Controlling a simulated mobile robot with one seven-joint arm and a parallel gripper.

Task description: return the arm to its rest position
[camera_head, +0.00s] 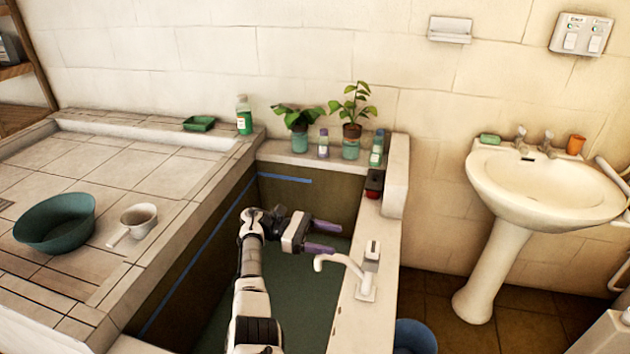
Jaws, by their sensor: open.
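My gripper (322,238) is at the end of my arm, which reaches forward over the sunken basin (290,310). Its two purple-grey fingers point right and stand apart with nothing between them. The gripper is left of the white tap (340,262), which stands on the basin's right ledge. The fingertips are close to that ledge in the picture; I cannot tell how much space is between them.
Two potted plants (297,122) (352,112) and several bottles (323,144) stand on the back ledge. A green bowl (56,222) and white dipper (137,218) sit on the left counter. A white washbasin (545,185) stands right. A blue bucket (414,337) is low at the front.

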